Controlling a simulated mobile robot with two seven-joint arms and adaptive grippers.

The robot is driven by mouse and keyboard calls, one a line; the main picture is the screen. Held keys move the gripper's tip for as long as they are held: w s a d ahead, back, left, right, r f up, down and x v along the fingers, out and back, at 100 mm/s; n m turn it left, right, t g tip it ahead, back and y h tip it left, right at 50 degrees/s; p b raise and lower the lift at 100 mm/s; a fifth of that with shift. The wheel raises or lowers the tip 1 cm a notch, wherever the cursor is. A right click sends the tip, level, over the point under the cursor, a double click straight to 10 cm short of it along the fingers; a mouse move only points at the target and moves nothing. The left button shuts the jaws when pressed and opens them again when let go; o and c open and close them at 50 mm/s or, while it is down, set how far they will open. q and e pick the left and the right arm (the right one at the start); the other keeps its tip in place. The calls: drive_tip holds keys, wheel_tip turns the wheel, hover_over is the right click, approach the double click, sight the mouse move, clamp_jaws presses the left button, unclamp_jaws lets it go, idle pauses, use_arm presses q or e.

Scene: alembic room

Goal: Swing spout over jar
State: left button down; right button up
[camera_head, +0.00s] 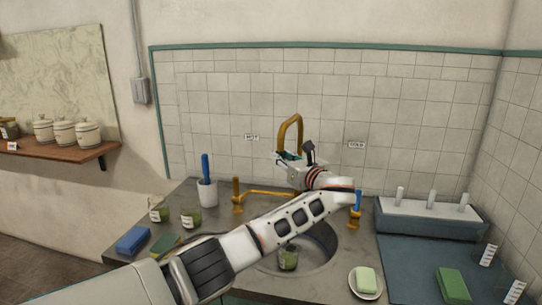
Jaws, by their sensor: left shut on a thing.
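The brass spout (290,131) rises in an arch above the back of the sink. My left gripper (286,157) is at the lower part of the arch and shut on the spout; the exact contact is partly hidden by the gripper body. A jar (288,258) with a pale label stands inside the round sink basin (322,245), below my forearm. The forearm crosses in front of the basin and hides part of it. My right gripper is not in view.
Two similar jars (191,217) (159,212), a blue sponge (133,240) and a cup with a blue brush (207,192) stand left. A soap dish (365,283) sits right of the basin.

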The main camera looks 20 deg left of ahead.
use_arm(q)
drive_tip(key=shift+w+d, duration=0.1)
drive_tip(key=shift+d, duration=1.8)
drive_tip(key=c, duration=1.8)
unclamp_jaws()
drive_tip(key=shift+d, duration=0.1)
drive_tip(key=shift+w+d, duration=0.1)
wheel_tip(320, 180, up, 10)
